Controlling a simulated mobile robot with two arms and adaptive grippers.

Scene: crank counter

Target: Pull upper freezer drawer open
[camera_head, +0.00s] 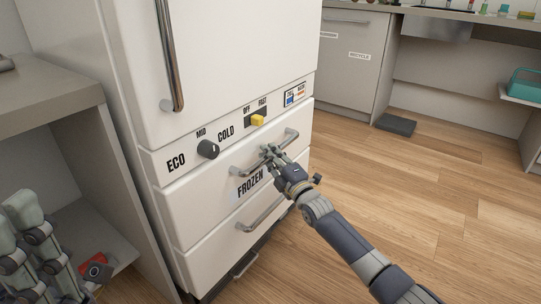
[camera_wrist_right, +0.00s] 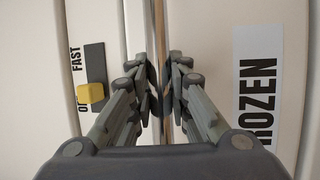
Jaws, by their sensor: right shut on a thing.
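The upper freezer drawer (camera_head: 205,203) is a white front with a "FROZEN" label, below the control panel. It looks flush or nearly flush with the fridge body. Its metal bar handle (camera_head: 290,136) runs across the front. My right gripper (camera_head: 268,153) is shut on this handle near its middle. In the right wrist view the fingers (camera_wrist_right: 166,92) close around the handle bar (camera_wrist_right: 160,30), with the "FROZEN" label (camera_wrist_right: 258,95) to the right. Part of the handle is hidden behind the fingers. My left gripper (camera_head: 32,240) is at the lower left, apart from the drawer; its jaw state is unclear.
The lower drawer's handle (camera_head: 262,214) is just below. Above are a black knob (camera_head: 208,150), a yellow slider (camera_head: 258,120) and the upper door's long handle (camera_head: 168,60). A grey-topped counter (camera_head: 50,95) stands close on the left. Wooden floor (camera_head: 430,190) is open on the right.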

